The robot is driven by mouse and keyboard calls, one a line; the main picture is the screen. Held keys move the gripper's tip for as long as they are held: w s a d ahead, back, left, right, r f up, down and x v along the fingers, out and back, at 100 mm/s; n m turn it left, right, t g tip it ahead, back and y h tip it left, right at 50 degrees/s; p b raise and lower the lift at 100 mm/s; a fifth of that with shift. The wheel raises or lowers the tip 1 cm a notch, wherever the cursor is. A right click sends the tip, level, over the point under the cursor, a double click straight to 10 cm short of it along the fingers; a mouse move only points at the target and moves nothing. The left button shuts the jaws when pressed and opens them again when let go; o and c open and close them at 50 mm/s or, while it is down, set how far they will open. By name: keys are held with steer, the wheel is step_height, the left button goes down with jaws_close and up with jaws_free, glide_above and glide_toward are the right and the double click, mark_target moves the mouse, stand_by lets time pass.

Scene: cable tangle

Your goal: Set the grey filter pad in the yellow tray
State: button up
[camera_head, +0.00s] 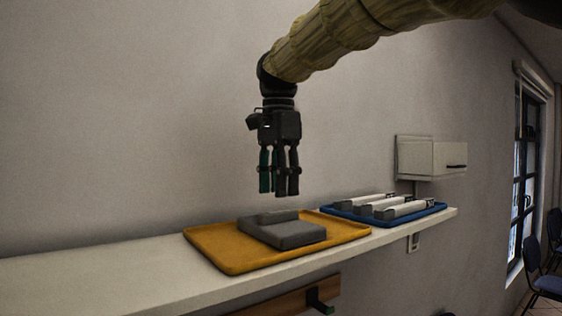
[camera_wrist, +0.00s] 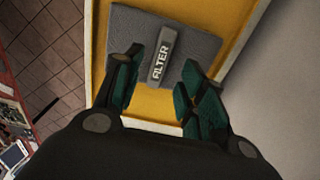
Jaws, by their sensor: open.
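The grey filter pad (camera_head: 285,231) lies flat in the yellow tray (camera_head: 237,258) on the white shelf. In the wrist view the pad (camera_wrist: 135,38) has a raised grey strip lettered "FILTER" across its middle, and yellow tray floor (camera_wrist: 158,105) shows around it. My gripper (camera_head: 279,193) points down above the pad, clear of it, with nothing between its fingers. In the wrist view my gripper (camera_wrist: 158,72) is open, its green-padded fingers on either side of the lettered strip in the picture.
A blue tray (camera_head: 440,208) with several white and grey parts (camera_head: 385,207) stands to the right on the same narrow shelf (camera_head: 90,277). A white wall box (camera_head: 430,158) hangs behind it. The shelf is bare to the left. The wall is close behind.

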mark_target(279, 212)
step_height(279, 212, up, 7)
steer(key=b, duration=0.1)
stand_by(0.3)
steer(key=shift+f, duration=0.15)
